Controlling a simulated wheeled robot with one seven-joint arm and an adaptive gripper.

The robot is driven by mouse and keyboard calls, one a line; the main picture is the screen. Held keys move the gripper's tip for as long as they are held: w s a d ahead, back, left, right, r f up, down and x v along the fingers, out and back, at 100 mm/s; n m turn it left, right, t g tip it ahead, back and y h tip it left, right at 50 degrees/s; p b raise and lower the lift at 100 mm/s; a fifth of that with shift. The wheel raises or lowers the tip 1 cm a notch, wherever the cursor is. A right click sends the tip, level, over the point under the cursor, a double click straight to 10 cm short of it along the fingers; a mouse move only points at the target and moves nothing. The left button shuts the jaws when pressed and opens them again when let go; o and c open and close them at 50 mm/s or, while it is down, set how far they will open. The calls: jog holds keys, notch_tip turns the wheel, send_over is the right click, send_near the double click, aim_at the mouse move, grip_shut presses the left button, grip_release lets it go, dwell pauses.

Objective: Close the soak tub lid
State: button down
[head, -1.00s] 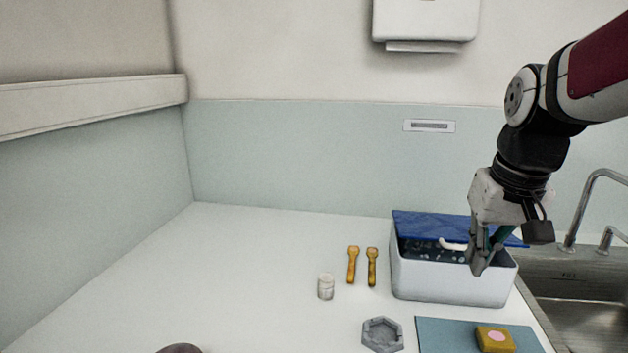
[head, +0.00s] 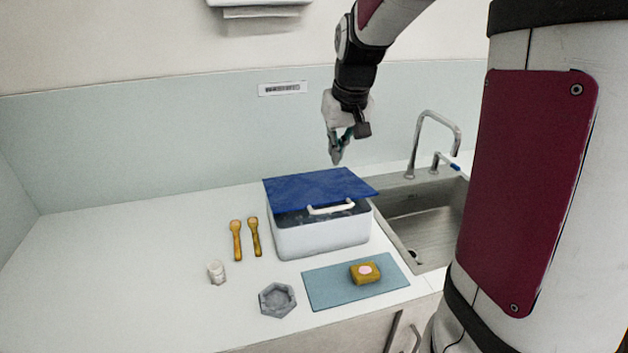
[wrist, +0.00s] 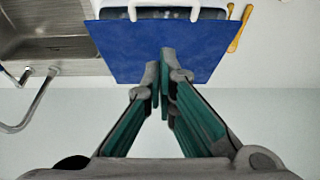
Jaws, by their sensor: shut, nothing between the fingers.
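The soak tub (head: 310,238) is a white box on the counter, left of the sink. Its blue lid (head: 310,186) covers the back and much of the top, and looks tilted. A dark strip of the inside shows below its front edge, with a white handle (head: 331,208) there. My gripper (head: 337,161) is shut and empty, above and behind the lid's back edge, apparently not touching it. In the wrist view the shut fingers (wrist: 160,75) appear in front of the blue lid (wrist: 120,50), with the white handle (wrist: 163,12) at the top edge.
The sink (head: 425,215) and its tap (head: 435,140) are to the right. A blue-green mat (head: 325,290) with a yellow block (head: 364,279) lies in front. Two wooden tools (head: 236,242), a small white jar (head: 217,270) and a grey hexagonal dish (head: 277,300) are left of these.

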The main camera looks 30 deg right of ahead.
jog(key=shift+w+f+p, duration=0.15)
jog(key=shift+f+p, duration=0.2)
jog(key=shift+f, duration=2.3)
jog(key=shift+w+f+p, duration=0.15)
jog(key=shift+f+p, duration=0.15)
jog(key=shift+f, duration=2.3)
